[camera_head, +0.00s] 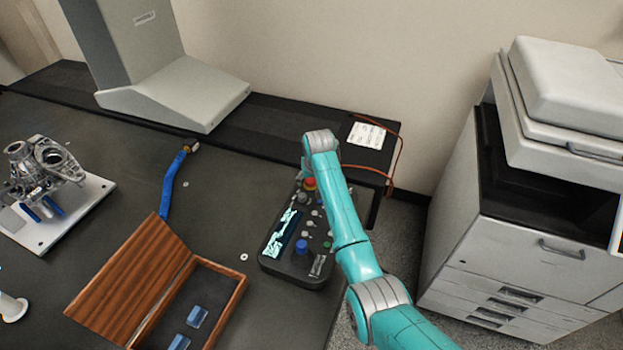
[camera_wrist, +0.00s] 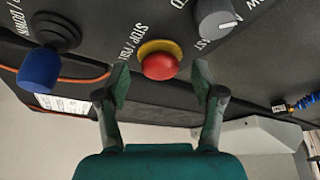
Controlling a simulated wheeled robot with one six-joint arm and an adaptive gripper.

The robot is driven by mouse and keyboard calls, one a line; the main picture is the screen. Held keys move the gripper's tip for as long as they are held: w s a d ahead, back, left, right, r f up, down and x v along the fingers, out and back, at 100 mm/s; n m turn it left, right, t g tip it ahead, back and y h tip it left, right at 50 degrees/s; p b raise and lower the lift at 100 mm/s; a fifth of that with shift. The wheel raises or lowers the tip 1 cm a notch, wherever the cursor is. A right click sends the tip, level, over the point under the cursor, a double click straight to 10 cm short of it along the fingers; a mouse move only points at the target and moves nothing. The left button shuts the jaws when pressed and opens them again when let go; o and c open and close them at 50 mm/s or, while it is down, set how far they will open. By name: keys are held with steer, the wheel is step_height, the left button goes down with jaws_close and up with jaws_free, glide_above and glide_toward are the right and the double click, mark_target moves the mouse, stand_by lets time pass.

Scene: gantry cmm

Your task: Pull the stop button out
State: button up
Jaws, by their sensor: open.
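The stop button (camera_wrist: 160,66) is a red mushroom cap on a yellow ring, set in a dark control panel (camera_wrist: 115,22). In the wrist view my gripper (camera_wrist: 161,85) is open, with one finger on each side of the button and a little below it in the picture. The fingertips look apart from the cap. In the head view the stop button (camera_head: 310,183) shows at the top end of the control box (camera_head: 290,277), partly beside my arm. My gripper is mostly hidden behind my wrist there.
A blue-capped joystick (camera_wrist: 40,68) and a grey knob (camera_wrist: 213,18) flank the button. A grey cabinet (camera_head: 530,255) stands at right.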

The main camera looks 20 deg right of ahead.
jaws_close()
steer(key=shift+r, duration=0.55)
jaws_free()
steer(key=v, duration=1.2)
steer(key=shift+s, duration=0.15)
